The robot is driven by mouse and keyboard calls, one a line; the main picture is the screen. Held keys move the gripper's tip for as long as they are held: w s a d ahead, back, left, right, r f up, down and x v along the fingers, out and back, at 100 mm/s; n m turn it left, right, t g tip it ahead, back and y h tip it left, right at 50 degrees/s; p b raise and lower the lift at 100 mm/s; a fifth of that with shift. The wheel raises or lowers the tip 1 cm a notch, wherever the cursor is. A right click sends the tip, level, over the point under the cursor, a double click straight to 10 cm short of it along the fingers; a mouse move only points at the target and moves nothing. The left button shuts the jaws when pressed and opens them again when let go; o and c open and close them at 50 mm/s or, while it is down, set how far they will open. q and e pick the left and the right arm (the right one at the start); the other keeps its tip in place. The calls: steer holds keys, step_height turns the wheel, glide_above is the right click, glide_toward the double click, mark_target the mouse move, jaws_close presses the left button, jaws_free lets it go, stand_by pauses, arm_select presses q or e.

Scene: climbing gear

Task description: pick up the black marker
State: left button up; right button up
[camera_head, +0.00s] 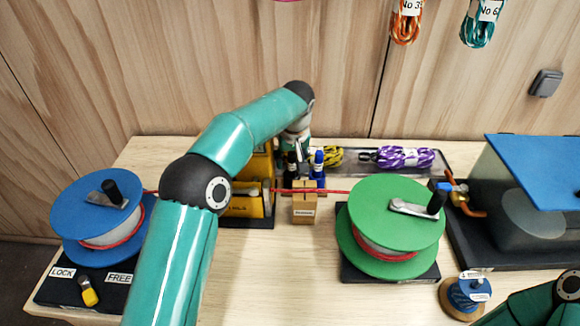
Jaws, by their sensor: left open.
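The black marker (292,166) stands upright in the middle of the table, behind a small cardboard box. A blue marker (318,163) stands just to its right. My left gripper (301,156) reaches over the marker group from above, open, with its fingers at the markers' upper ends. My own arm and gripper partly hide this spot, and I cannot tell whether a finger touches the black marker. Of my right arm, only a part shows in the bottom right corner; its gripper is out of view.
A red rope runs from the blue reel (75,230) past the cardboard box (304,208) to the green reel (370,205). A yellow device (238,206) stands left of the box. Rope bundles, including a purple one (405,157), lie in a tray behind. The front middle table is clear.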

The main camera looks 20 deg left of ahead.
arm_select(q)
jaws_close()
steer(key=shift+r, duration=0.1)
steer(key=shift+r, duration=0.75)
step_height(320, 180, up, 9)
steer(key=p, duration=0.3)
steer(key=shift+w+r, duration=0.1)
steer(key=shift+r, duration=0.05)
step_height(320, 180, up, 9)
steer(key=p, duration=0.7)
steer(key=shift+d+n, duration=0.1)
steer(key=shift+n, duration=0.2)
